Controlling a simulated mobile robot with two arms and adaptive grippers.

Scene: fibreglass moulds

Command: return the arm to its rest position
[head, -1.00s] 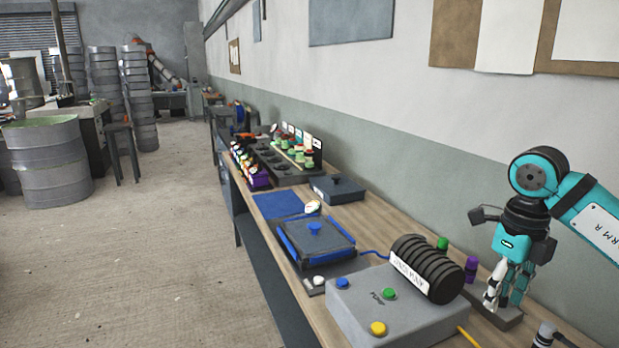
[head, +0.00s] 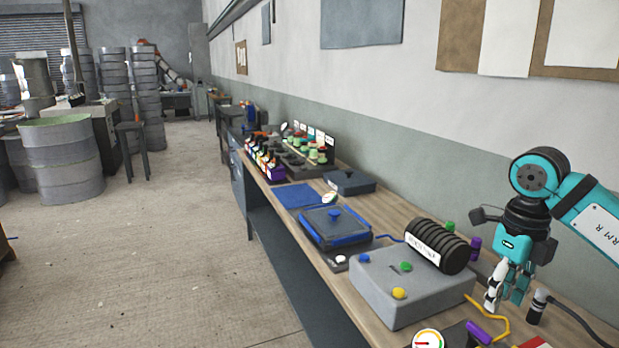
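My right arm comes in from the right, bent, with its teal and black wrist above the workbench. My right gripper (head: 507,298) hangs pointing down over the near right part of the bench. Its white and teal fingers partly overlap in this view, so I cannot tell whether they are open or shut. I make out no object between them. My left gripper and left arm are out of view.
The long wooden workbench (head: 365,312) runs along the wall. A grey box with coloured buttons (head: 400,300), a black ribbed roll (head: 437,246), a blue-edged tray (head: 335,230) and a gauge (head: 428,340) stand on it. Drums (head: 60,160) stand far left; the floor (head: 170,260) is clear.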

